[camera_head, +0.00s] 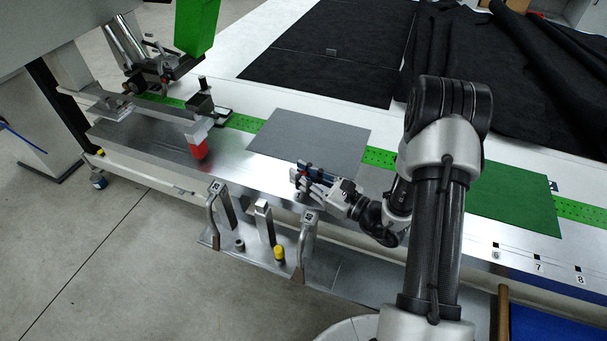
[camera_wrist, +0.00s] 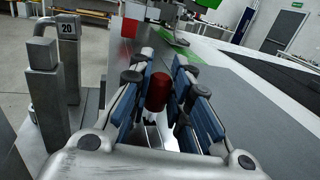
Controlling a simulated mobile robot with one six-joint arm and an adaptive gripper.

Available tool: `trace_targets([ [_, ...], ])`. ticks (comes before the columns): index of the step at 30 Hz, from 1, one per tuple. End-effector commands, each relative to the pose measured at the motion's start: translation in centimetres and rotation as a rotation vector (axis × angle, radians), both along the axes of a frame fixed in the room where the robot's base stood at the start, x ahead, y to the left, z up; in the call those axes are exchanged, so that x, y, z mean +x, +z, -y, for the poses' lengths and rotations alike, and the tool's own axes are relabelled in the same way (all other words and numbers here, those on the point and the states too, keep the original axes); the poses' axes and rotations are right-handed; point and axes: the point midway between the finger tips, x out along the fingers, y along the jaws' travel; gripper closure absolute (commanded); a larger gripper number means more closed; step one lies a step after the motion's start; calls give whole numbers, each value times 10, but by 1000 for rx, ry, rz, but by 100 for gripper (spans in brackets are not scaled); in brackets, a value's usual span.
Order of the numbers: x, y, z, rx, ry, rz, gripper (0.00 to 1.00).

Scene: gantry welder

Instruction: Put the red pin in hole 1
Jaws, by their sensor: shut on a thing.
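The red pin (camera_wrist: 157,92) is a dark red cylinder that stands between the blue-padded fingers of my gripper (camera_wrist: 160,78) in the wrist view. My gripper is shut on it. In the head view my gripper (camera_head: 304,177) is over the front edge of the metal bench, and the pin is too small and covered there to make out clearly. Black square holes marked 6 (camera_head: 496,244), 7 (camera_head: 538,256) and 8 (camera_head: 578,268) lie along the white front edge at right. I cannot make out hole 1; my arm covers part of that edge.
A lower metal shelf (camera_head: 222,241) holds upright posts, bent handles and a yellow-topped pin (camera_head: 279,254). The welder head with a red block (camera_head: 199,148) stands at left. A grey sheet (camera_head: 310,138) and a green sheet (camera_head: 512,198) lie flat on the table.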

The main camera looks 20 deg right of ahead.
Motion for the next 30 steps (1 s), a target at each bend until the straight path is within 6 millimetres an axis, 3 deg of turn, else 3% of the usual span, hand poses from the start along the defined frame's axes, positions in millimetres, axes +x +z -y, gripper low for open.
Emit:
trace_targets([
  [1,-4,-21,-2,-11,-1,-42,100],
  [4,-4,-21,-2,-11,0,-42,100],
  [5,-4,-21,-2,-11,0,-42,80],
  [15,-4,-20,-2,-12,0,-42,59],
  [25,-6,-20,-1,-12,-1,-42,59],
  [30,-22,-18,14,-8,-7,-39,59],
])
